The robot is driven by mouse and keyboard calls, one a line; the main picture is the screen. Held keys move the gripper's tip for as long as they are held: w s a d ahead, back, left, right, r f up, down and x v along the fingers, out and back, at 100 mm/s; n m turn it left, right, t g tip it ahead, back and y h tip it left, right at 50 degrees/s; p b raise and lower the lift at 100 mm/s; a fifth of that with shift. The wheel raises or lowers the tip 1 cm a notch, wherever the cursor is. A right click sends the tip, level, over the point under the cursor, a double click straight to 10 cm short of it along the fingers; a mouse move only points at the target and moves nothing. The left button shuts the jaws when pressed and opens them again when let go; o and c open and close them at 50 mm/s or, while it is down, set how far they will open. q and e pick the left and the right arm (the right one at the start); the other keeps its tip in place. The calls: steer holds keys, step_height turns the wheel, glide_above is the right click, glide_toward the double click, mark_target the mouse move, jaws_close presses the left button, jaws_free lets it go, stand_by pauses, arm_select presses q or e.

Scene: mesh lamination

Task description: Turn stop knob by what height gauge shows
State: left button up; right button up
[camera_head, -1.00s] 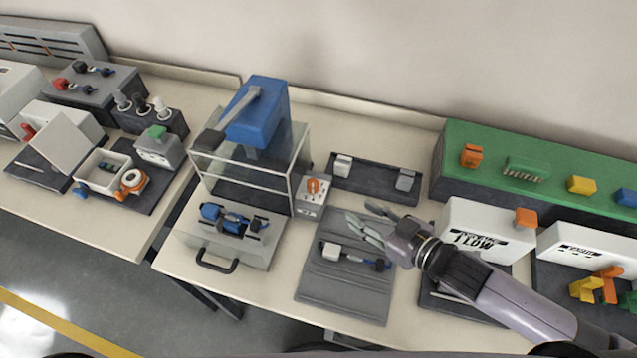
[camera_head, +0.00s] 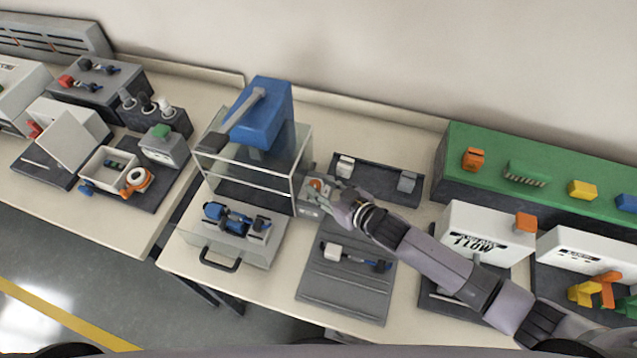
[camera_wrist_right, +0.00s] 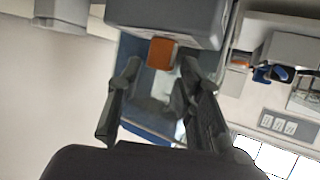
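The orange stop knob (camera_head: 317,185) sits on a small light-grey box (camera_head: 311,210) at the right side of the blue press (camera_head: 266,118). In the head view it is partly covered by my right gripper (camera_head: 330,190), which is right at it. In the right wrist view the orange knob (camera_wrist_right: 162,53) shows between the two spread fingers of my right gripper (camera_wrist_right: 162,68), with gaps on both sides, so contact is not apparent. No part clearly readable as a height gauge can be picked out. My left gripper is not in view.
A clear-sided guard (camera_head: 303,165) stands around the press. A drawer-like tray (camera_head: 190,240) with blue parts sits in front. A grey mat (camera_head: 340,295) with a small tool lies to the right. A dark tray (camera_head: 375,185) with two grey blocks is behind my right arm.

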steer(key=shift+x, duration=1)
steer(key=shift+c, duration=0.5)
jaws_close()
